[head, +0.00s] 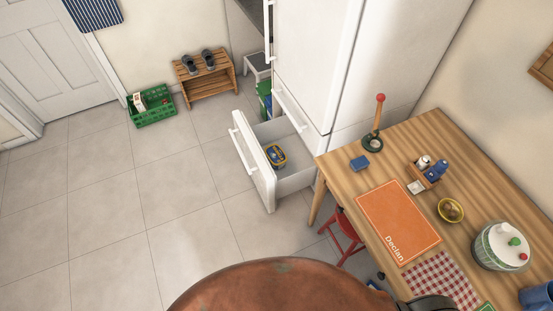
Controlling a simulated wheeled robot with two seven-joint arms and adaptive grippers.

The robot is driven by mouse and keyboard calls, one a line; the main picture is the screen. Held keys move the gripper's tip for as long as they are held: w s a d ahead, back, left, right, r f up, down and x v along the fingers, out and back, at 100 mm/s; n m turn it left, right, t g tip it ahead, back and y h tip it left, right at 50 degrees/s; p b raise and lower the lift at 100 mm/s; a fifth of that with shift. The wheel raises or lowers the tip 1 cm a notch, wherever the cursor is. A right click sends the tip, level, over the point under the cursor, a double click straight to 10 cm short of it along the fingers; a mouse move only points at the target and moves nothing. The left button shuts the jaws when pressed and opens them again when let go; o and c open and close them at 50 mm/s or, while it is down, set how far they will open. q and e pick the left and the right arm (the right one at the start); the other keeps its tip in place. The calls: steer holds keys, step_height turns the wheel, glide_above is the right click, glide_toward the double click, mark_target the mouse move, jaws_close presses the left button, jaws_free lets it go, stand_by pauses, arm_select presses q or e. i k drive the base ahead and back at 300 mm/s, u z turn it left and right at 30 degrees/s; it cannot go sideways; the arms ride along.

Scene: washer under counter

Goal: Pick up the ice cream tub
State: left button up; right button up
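A small tub (277,155), blue and yellow with a pale label, lies in the open bottom drawer (254,163) of the white fridge-freezer; it looks like the ice cream tub. The drawer is pulled well out towards the left, and the tub sits near its front panel. The tub's lower part is partly hidden by the drawer wall. Neither of my grippers shows clearly in the head view, so I see nothing held.
A wooden table (385,165) stands right of the drawer, bearing an orange mat (398,220), a yellow bowl (451,210) and a white lidded container (502,246). A red stool (343,232) is under it. A green crate (151,106) stands far left. Tiled floor (165,200) left of the drawer is clear.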

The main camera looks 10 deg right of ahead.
mark_target(278, 158)
steer(key=i, duration=0.15)
steer(key=u, duration=0.55)
steer(key=k, duration=0.65)
steer(key=u, duration=0.7)
steer(key=i, duration=1.25)
steer(key=z, duration=0.75)
steer(key=i, duration=1.35)
steer(key=z, duration=0.75)
